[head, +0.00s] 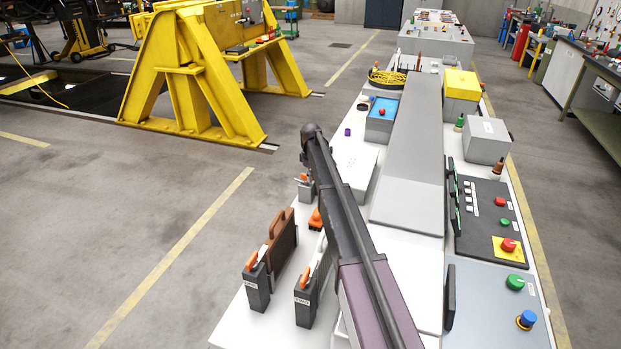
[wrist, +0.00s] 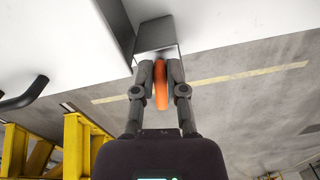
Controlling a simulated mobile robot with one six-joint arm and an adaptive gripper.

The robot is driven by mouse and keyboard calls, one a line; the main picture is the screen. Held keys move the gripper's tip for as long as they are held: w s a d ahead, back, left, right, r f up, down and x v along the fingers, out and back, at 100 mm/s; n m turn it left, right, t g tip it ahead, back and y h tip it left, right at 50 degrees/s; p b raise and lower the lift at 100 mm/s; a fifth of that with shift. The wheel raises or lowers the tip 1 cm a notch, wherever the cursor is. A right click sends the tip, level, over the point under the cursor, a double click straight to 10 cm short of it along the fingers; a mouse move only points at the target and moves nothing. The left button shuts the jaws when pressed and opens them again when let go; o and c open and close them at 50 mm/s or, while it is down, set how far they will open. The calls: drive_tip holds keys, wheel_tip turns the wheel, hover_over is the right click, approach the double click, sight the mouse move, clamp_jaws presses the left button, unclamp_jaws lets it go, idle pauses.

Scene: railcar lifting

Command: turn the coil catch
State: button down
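In the wrist view my gripper (wrist: 161,72) has one finger on each side of an orange lever (wrist: 161,88). The fingers lie close against its two sides, with no clear gap. The lever stands out from a grey block (wrist: 156,36) beyond the fingertips. In the head view a small grey block with an orange lever (head: 304,178) stands beside the end of my arm. My gripper cannot be made out in the head view. Two more grey posts with orange levers, (head: 251,262) and (head: 304,280), stand nearer on the white bench. I cannot read which is labelled the coil catch.
A yellow stand (head: 195,80) is on the floor at left. Open floor lies left of the bench.

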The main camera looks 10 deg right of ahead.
drive_tip(key=shift+s+m, duration=0.1)
drive_tip(key=shift+m, duration=0.3)
drive_tip(key=m, duration=0.3)
drive_tip(key=shift+s+a, duration=0.15)
drive_tip(key=shift+a, duration=0.15)
drive_tip(key=m, duration=0.4)
drive_tip(key=shift+s+a+m, duration=0.15)
drive_tip(key=shift+a+m, duration=0.25)
drive_tip(key=m, duration=0.4)
drive_tip(key=shift+a+m, duration=0.3)
drive_tip(key=shift+a, duration=0.05)
drive_tip(key=m, duration=0.4)
drive_tip(key=shift+w+a+m, duration=0.25)
drive_tip(key=shift+a+m, duration=0.1)
drive_tip(key=shift+m, duration=0.05)
drive_tip(key=c, duration=0.7)
unclamp_jaws()
